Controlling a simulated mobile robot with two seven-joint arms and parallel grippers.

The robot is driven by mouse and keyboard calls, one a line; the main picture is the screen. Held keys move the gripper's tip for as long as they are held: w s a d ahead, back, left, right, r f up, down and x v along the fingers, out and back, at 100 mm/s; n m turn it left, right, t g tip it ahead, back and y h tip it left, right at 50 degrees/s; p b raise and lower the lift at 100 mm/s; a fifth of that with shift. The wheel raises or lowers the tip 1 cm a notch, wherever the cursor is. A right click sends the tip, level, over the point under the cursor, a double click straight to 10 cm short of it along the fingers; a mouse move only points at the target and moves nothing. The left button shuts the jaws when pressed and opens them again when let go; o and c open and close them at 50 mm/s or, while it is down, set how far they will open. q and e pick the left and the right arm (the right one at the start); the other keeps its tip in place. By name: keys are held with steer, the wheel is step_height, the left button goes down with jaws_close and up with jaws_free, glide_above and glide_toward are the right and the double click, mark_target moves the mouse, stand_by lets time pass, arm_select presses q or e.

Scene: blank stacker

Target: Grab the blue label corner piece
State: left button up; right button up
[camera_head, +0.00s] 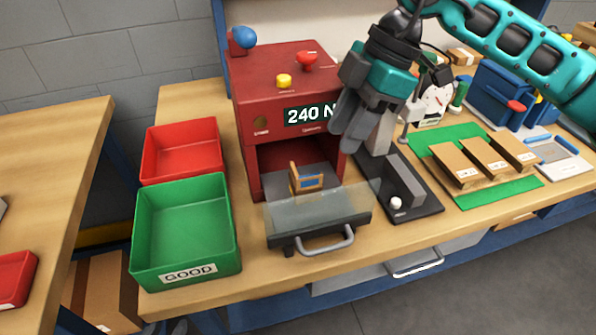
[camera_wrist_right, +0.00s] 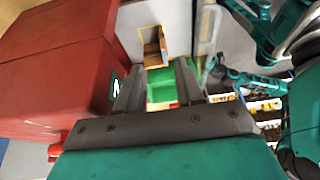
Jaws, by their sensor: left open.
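The corner piece (camera_head: 307,180) is a small tan L-shaped block with a blue label on its front face. My right gripper (camera_head: 348,135) hangs above and to the right of the piece, by the machine's front right edge, not touching the piece. In the right wrist view its fingers (camera_wrist_right: 160,75) are apart with nothing between them.
The red machine (camera_head: 270,95) reads 240 and stands behind the tray. A red bin (camera_head: 182,135) and green GOOD bin (camera_head: 150,235) are at left. A black fixture (camera_head: 425,205) and several cardboard blocks (camera_head: 455,165) on a green mat (camera_head: 490,195) are at right.

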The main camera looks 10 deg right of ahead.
glide_above(317, 183)
steer(key=d, duration=0.3)
steer(key=f, duration=0.4)
steer(key=shift+w+a+f, duration=0.15)
steer(key=shift+a+f, duration=0.1)
steer(key=shift+f, duration=0.05)
steer(key=shift+x, duration=3.2)
steer(key=shift+w, duration=0.1)
jaws_close()
